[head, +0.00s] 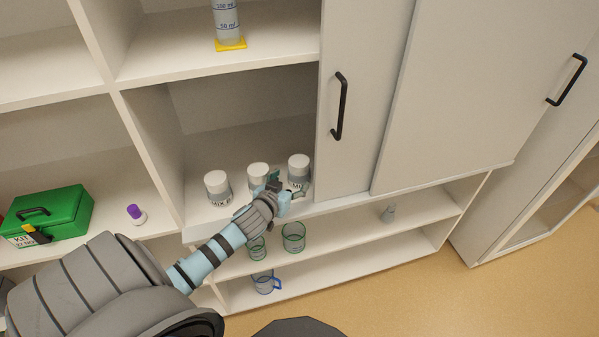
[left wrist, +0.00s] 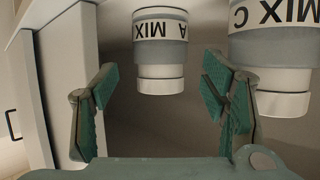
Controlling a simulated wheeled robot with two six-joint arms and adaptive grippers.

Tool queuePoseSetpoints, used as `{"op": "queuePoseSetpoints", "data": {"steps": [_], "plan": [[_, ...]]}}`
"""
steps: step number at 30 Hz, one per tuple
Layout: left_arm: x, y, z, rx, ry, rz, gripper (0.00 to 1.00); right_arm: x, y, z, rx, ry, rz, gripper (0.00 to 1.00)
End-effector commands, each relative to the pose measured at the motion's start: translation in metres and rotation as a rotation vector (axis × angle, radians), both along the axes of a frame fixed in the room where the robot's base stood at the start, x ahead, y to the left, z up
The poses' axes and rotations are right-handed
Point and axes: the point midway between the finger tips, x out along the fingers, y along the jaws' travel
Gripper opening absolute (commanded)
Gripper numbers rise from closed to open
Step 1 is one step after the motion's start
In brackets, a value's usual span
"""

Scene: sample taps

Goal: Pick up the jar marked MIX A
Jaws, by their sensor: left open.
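Three white-lidded jars stand in a row on the middle shelf in the head view. The jar marked MIX A (left wrist: 160,40) shows upside down in the left wrist view, centred beyond my fingers; it appears to be the rightmost jar (head: 299,167) in the head view. The jar marked MIX C (left wrist: 275,60) is beside it, likely the middle jar (head: 258,173) in the head view. The left jar (head: 217,186) has a label I cannot read fully. My left gripper (head: 287,185) is open and empty, just in front of the MIX A jar, fingers pointing toward it. My right gripper is not in view.
A sliding door (head: 358,110) closes the shelf just right of the jars. A green case (head: 48,215) and a purple-capped bottle (head: 137,214) are in the left compartment. Beakers (head: 293,237) stand on the shelf below; a cylinder (head: 227,22) stands above.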

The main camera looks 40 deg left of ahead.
Motion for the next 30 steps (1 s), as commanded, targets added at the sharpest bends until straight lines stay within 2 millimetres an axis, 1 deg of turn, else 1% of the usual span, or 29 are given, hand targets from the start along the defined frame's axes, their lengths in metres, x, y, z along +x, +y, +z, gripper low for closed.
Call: {"op": "queuePoseSetpoints", "data": {"steps": [1,3,8,12,15,21,22,23,27,29,30], "plan": [[0.008,0.002,-0.004,-0.001,-0.001,0.002,0.67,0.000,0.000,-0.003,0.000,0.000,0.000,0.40],[0.016,0.005,-0.008,-0.002,0.001,0.002,0.67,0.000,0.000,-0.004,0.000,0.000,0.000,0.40],[0.029,0.009,-0.012,-0.001,0.000,0.001,0.67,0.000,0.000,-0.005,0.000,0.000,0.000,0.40],[0.054,0.017,-0.021,-0.003,0.000,0.002,0.67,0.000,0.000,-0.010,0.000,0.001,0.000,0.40],[0.067,0.020,-0.028,-0.001,0.002,0.000,0.67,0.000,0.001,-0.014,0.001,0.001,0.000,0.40],[0.069,0.021,-0.027,0.000,0.002,-0.001,0.67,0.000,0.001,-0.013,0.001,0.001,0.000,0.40],[0.069,0.021,-0.027,0.000,0.002,-0.001,0.65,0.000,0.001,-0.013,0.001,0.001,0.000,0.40],[0.069,0.021,-0.027,0.000,0.002,-0.001,0.60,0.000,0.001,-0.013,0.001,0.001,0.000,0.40],[0.069,0.021,-0.027,0.000,0.002,-0.001,0.38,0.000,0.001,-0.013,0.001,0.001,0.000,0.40],[0.069,0.021,-0.027,0.000,0.002,-0.001,0.28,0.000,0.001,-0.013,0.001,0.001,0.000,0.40],[0.069,0.021,-0.027,0.000,0.001,-0.001,0.28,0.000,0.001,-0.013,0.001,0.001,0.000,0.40]]}}
